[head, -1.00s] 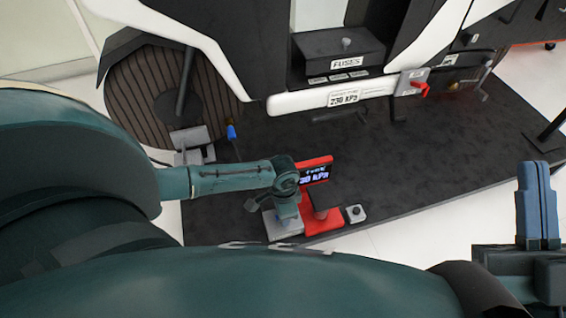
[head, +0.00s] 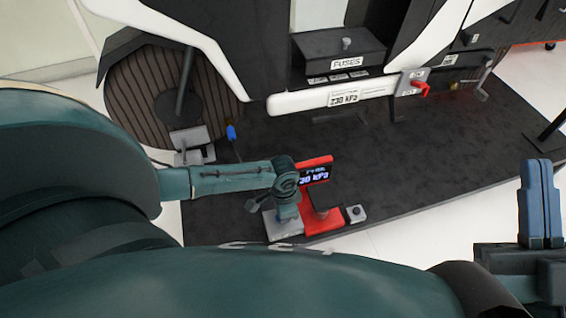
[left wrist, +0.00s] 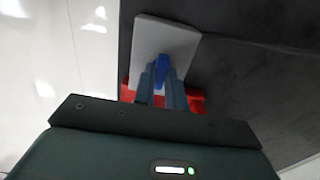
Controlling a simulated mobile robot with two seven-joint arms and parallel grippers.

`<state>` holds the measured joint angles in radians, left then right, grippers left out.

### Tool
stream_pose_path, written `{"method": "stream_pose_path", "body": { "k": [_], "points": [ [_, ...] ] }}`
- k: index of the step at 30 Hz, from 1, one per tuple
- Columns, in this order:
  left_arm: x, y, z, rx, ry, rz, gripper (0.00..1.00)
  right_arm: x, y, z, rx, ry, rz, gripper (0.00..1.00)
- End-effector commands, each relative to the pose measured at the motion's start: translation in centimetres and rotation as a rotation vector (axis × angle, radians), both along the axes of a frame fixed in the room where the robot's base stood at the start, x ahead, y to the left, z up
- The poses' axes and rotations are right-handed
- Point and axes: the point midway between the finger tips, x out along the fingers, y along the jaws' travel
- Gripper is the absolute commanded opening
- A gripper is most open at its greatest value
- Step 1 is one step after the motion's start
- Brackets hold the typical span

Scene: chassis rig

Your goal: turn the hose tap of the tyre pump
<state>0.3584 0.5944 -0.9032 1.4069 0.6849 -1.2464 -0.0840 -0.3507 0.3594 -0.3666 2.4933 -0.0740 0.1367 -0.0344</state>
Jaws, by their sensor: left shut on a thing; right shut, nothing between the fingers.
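The red tyre pump (head: 318,222) stands on the dark mat, with a lit display (head: 314,175) whose visible part reads "30 kPa". A grey block (head: 281,228) is at its left side. My left arm reaches over the pump in the head view and hides part of it. In the left wrist view my left gripper (left wrist: 162,82) is shut on the blue hose tap (left wrist: 162,68), in front of the pale grey block (left wrist: 167,38); red pump parts (left wrist: 196,103) show behind the fingers. My right gripper (head: 540,202) is shut and empty at the right edge, away from the pump.
A blue-handled lever (head: 231,132) stands to the left. A fuse box (head: 340,50), a white beam with a "230 kPa" label (head: 344,99) and a red switch (head: 421,88) are behind. The mat between is clear.

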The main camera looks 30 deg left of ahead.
Motion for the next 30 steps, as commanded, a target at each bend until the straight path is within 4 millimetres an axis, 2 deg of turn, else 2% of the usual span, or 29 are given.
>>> {"method": "stream_pose_path", "body": {
  "k": [5,7,15,30],
  "points": [
    [-0.1,-0.1,0.3,-0.001,0.002,0.037,0.00,0.1,0.0,0.2,0.001,0.043,0.000,0.00],
    [-0.1,0.0,0.4,0.000,0.004,0.069,0.00,0.1,0.1,-1.4,0.010,0.137,-0.004,0.00],
    [-0.2,-0.1,0.6,-0.001,0.006,0.264,0.00,-1.3,0.6,-5.2,0.040,0.451,-0.007,0.00],
    [-0.2,-0.2,0.2,-0.001,0.005,0.684,0.00,-1.2,-0.3,-5.1,-0.080,0.442,-0.092,0.00]
  ]
}}
